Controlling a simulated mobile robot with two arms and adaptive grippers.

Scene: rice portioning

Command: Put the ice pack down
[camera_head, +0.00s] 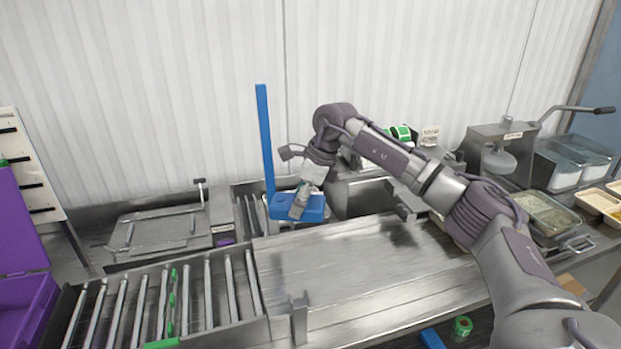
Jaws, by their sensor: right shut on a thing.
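My right gripper (302,197) points down at the back of the worktop, at the end of my arm coming in from the right. My left gripper is not in view.
A bare steel worktop (370,262) lies in front of the blue block. A roller rack (195,297) is at the front left, and a purple bin (20,240) at the far left. Food trays (545,212) and a lever machine (497,150) stand at the right.

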